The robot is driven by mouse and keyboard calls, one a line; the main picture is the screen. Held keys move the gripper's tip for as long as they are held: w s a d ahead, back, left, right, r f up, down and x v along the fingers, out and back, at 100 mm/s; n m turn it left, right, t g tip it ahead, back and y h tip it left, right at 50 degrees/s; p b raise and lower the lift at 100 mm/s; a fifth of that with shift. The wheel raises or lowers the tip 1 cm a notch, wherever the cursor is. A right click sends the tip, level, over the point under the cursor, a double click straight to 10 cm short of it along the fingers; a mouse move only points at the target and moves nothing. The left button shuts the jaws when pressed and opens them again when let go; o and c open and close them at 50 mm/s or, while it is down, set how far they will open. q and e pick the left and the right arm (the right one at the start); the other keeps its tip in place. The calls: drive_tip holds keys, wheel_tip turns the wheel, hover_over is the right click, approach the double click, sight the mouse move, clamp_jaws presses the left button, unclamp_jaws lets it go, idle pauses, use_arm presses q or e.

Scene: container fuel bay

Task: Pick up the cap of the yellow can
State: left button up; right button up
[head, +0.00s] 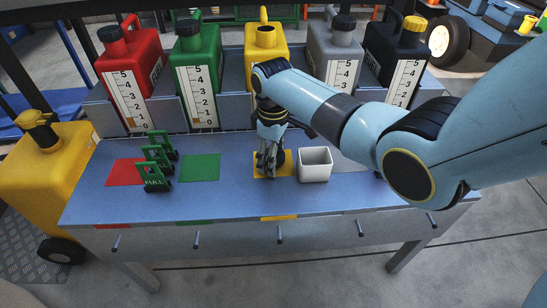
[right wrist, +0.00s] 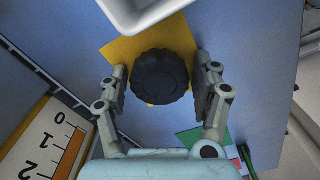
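The yellow can (head: 281,62) stands upright in the back row, and its neck is open with no cap on it. A black ridged cap (right wrist: 160,77) lies on the yellow mat (right wrist: 118,50) on the bench. My right gripper (head: 267,164) points down over that mat (head: 287,158). In the right wrist view my right gripper (right wrist: 161,70) is open, with one finger on each side of the cap and a narrow gap at both sides. In the head view the fingers hide most of the cap. My left gripper is not in view.
A white square bin (head: 315,176) stands close beside the yellow mat. Red, green, grey and black cans line the back. Several green "FULL" tags (head: 156,178) stand on the left near the red mat (head: 122,172). The green mat (head: 200,167) is bare.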

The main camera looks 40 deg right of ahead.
drive_tip(key=c, duration=0.7)
drive_tip(key=shift+o, duration=0.2)
